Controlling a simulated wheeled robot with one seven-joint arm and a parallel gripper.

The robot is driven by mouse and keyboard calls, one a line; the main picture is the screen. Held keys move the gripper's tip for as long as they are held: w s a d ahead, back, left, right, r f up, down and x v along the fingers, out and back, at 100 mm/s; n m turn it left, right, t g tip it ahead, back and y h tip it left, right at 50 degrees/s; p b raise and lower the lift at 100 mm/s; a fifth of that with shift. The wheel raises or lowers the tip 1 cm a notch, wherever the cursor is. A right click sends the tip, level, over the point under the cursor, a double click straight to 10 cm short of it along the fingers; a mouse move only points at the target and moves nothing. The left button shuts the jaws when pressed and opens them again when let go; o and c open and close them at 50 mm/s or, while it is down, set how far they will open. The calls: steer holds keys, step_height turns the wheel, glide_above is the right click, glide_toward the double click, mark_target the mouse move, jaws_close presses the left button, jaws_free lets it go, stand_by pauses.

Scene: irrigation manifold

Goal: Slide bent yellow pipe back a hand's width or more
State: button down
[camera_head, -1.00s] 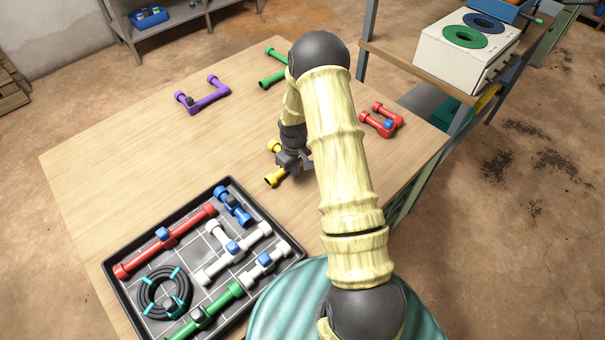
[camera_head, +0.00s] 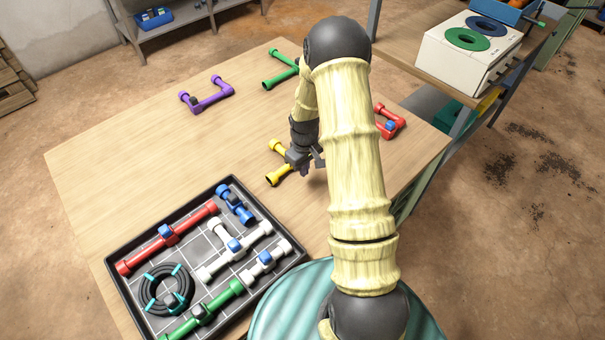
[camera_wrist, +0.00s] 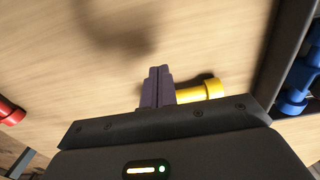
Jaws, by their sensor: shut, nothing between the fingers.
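The bent yellow pipe (camera_head: 273,179) lies on the tabletop in the middle of the head view, between the black tray and my arm. Its two ends face left, and my gripper hides part of its right side. My gripper (camera_head: 304,171) is low over the table at the right of the pipe, shut and empty. In the wrist view, the closed purple fingertips (camera_wrist: 157,82) are beside one yellow pipe end (camera_wrist: 209,90). The rest of the pipe is hidden behind the gripper body there. I cannot tell whether the fingers touch the pipe.
The black tray (camera_head: 118,287) holding several pipes and a coiled hose is at the table's near left. A purple pipe (camera_head: 208,104) and a green pipe (camera_head: 280,79) lie farther back; a red pipe (camera_head: 392,127) lies right.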

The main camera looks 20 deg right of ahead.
step_height(320, 180, up, 6)
stand_by(0.5)
steer(key=s+a+r+m+t+p, duration=0.1)
steer(key=s+a+r, duration=0.3)
steer(key=s+r, duration=0.4)
steer(key=s+a+r+m+t+p, duration=0.1)
steer(key=s+a+r+m+p, duration=0.2)
steer(key=s+r, duration=0.6)
steer(key=shift+s+a+r+t, duration=0.3)
steer(key=shift+a+r, duration=0.5)
steer(key=shift+a, duration=0.35)
steer(key=shift+w, duration=0.1)
steer(key=shift+d, duration=0.1)
